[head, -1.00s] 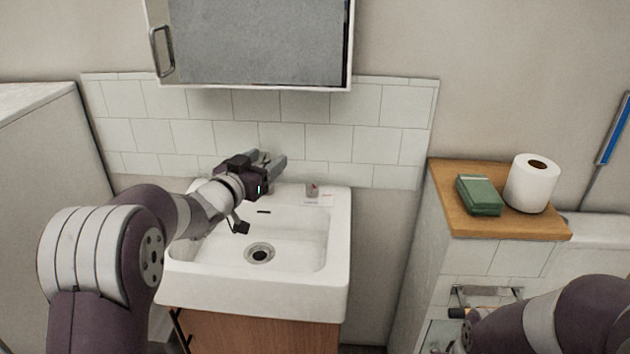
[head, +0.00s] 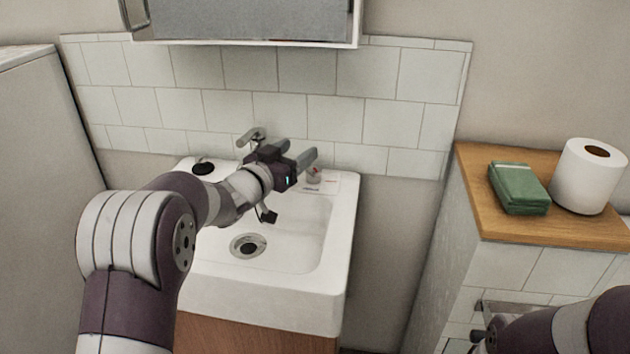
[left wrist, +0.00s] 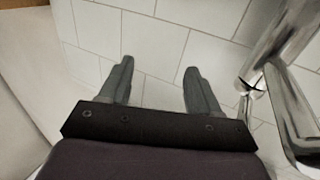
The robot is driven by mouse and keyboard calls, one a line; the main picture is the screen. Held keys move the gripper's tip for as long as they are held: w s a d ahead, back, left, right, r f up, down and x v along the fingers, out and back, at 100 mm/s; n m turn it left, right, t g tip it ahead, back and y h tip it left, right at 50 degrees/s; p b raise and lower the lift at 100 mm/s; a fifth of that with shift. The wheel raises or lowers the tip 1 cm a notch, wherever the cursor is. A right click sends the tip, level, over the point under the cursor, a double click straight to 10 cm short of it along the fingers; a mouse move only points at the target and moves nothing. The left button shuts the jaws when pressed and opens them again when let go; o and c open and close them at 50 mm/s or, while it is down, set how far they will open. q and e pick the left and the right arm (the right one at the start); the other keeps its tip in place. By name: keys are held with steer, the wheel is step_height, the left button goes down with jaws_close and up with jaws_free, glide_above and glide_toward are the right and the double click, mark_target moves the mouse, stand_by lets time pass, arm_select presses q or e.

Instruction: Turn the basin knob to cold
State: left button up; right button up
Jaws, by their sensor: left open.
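The basin knob (head: 313,174) is a small grey knob with a red mark at the back right of the white sink (head: 340,235). A small label with coloured marks (head: 326,186) lies beside it. My left gripper (head: 297,157) is open and empty, over the back of the sink just left of the knob, with one finger close to it. I cannot tell whether they touch. In the left wrist view, the two fingers (left wrist: 160,82) stand apart with wall tiles between them. The chrome faucet (left wrist: 280,65) is right of them; it also shows behind the gripper (head: 250,137).
A mirrored cabinet (head: 250,20) hangs above the tiled wall (head: 335,112). A black drain stopper (head: 203,168) lies at the sink's back left. A wooden counter (head: 480,200) at right holds a green towel (head: 519,187) and a white roll (head: 586,180).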

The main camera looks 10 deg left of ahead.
arm_select(q)
steer(key=b, duration=0.3)
glide_toward(309, 173)
steer(key=x, duration=0.4)
steer(key=shift+w+d+f, duration=0.15)
steer(key=shift+w+d, duration=0.05)
steer(key=shift+w, duration=0.1)
steer(key=x, duration=0.7)
steer(key=shift+r, duration=0.25)
